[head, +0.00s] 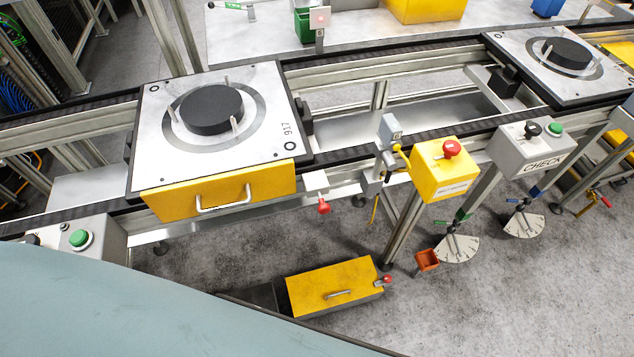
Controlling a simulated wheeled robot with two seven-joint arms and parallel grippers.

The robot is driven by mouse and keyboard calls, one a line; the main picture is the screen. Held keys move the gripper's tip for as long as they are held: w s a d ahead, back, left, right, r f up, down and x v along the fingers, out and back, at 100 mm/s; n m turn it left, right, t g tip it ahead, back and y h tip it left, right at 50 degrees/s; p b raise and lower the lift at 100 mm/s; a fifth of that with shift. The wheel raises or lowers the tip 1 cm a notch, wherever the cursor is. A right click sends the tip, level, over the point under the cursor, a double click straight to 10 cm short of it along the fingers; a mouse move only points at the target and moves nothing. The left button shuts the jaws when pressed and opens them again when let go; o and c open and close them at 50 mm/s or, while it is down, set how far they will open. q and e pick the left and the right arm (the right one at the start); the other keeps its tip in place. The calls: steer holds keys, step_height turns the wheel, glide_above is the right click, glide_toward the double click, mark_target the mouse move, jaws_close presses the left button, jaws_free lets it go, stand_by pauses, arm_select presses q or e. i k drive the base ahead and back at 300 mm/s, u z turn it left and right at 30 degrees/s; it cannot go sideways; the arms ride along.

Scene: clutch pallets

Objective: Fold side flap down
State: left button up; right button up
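A yellow side flap (275,182) with a metal bar handle (223,199) is at the near edge of the left pallet (265,110). The flap slopes or hangs below the pallet's top; its exact angle is hard to tell. The pallet is a light plate marked 917, with a black round disc (211,109) in a grey ring between upright pins. It sits on the conveyor rails. A red knob on a small white bracket (316,182) is just right of the flap. Neither of my grippers is in view.
A second pallet (520,60) with a black disc sits at the upper right. A yellow box with a red button (440,175) and a grey CHECK box (533,148) stand along the near rail. A yellow box with a handle (330,278) is low down, near the floor.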

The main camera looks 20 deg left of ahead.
mark_target(232, 189)
steer(key=k, duration=0.5)
steer(key=u, duration=0.4)
steer(key=i, duration=0.2)
steer(key=u, duration=1.25)
